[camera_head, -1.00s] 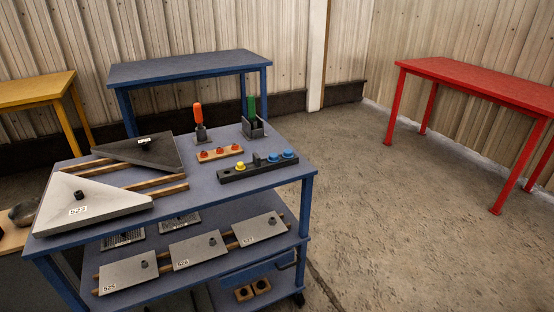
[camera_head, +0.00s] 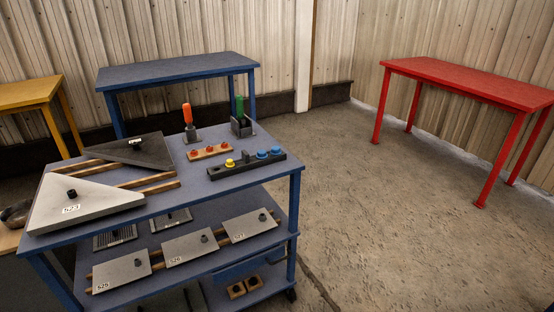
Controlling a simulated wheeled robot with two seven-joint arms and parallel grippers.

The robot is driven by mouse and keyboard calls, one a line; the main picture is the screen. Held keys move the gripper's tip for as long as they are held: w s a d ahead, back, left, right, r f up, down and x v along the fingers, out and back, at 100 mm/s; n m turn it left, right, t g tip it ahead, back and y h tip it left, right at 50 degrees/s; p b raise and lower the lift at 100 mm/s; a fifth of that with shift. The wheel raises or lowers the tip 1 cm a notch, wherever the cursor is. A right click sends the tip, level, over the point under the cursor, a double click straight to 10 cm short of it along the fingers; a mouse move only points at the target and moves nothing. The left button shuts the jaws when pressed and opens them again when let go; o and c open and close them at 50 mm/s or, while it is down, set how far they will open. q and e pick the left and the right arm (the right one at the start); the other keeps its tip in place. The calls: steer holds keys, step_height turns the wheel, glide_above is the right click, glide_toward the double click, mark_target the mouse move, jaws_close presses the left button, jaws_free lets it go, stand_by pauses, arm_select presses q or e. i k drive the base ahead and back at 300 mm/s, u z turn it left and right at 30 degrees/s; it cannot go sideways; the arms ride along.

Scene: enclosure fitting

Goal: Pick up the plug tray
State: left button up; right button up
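Two holders with coloured knobs sit on the blue cart's top shelf (camera_head: 225,192); I cannot tell for sure which is the plug tray. Neither of my grippers is in view.
Pale panel 523 (camera_head: 85,202) and a dark panel (camera_head: 140,150) rest on wooden bars. Orange (camera_head: 187,115) and green (camera_head: 239,107) handled tools stand behind. Grey plates (camera_head: 190,246) lie below. A red table (camera_head: 470,85) stands right; open floor (camera_head: 370,210) lies between.

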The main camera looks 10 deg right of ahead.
mark_target(247, 162)
steer(key=u, duration=2)
steer(key=k, duration=0.1)
steer(key=z, duration=2.95)
steer(key=i, duration=1.05)
steer(key=u, duration=0.9)
steer(key=i, duration=0.8)
steer(key=u, duration=0.85)
steer(key=k, duration=0.4)
steer(key=z, duration=0.05)
steer(key=i, duration=0.4)
